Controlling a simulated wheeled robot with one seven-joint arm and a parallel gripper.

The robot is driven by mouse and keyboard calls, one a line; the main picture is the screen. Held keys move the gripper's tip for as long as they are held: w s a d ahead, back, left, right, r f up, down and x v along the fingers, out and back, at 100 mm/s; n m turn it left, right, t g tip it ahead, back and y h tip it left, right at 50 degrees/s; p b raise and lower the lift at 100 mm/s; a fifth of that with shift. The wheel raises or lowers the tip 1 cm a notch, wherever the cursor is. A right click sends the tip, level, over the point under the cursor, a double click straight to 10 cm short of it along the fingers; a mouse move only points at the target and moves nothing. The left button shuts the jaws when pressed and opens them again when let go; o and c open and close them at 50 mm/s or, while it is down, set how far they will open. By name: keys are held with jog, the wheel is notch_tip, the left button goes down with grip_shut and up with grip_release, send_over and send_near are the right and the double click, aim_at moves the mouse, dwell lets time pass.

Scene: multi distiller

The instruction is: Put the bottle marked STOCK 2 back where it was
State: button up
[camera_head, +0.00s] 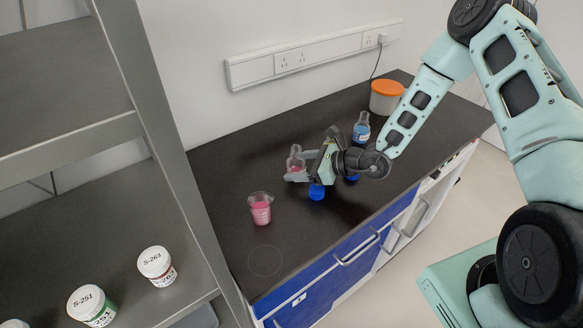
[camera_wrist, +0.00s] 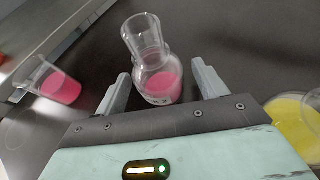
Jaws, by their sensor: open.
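A clear, uncapped bottle with pink liquid (camera_wrist: 160,82) stands between the fingers of my gripper (camera_wrist: 162,88) in the wrist view. The fingers are open, one on each side of it, with a visible gap on the right. In the head view the bottle (camera_head: 295,161) is at the tips of my gripper (camera_head: 304,168), on the dark bench (camera_head: 225,165). A thin circle outline (camera_head: 265,261) is drawn on the bare bench front.
A beaker of pink liquid (camera_head: 261,210) stands left of my gripper. Blue caps (camera_head: 317,192) lie below my gripper. An orange-lidded tub (camera_head: 386,98) is at the back. Yellow liquid in a vessel (camera_wrist: 296,125) shows at the wrist view's right. A shelf with lidded jars (camera_head: 156,264) borders the left.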

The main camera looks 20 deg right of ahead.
jog(key=b+v, duration=0.1)
jog(key=v, duration=0.7)
jog(key=shift+s+d+r, duration=0.15)
jog(key=shift+s+d, duration=0.05)
jog(key=s+a+r+n+g+h, duration=0.1)
jog(key=s+a+r+n+g, duration=0.45)
jog(key=s+a+n, duration=0.3)
jog(key=s+a+r+n+g, duration=0.5)
jog(key=s+a+n+g, duration=0.15)
jog(key=s+n, duration=0.2)
jog(key=s+d+r+n+t+h, duration=0.1)
jog(key=s+r+n+t+h, duration=0.2)
jog(key=n, duration=1.3)
jog(key=s+r+h, duration=0.3)
jog(key=s+h, duration=0.3)
jog(key=s, duration=0.1)
jog(key=shift+d+t, duration=0.4)
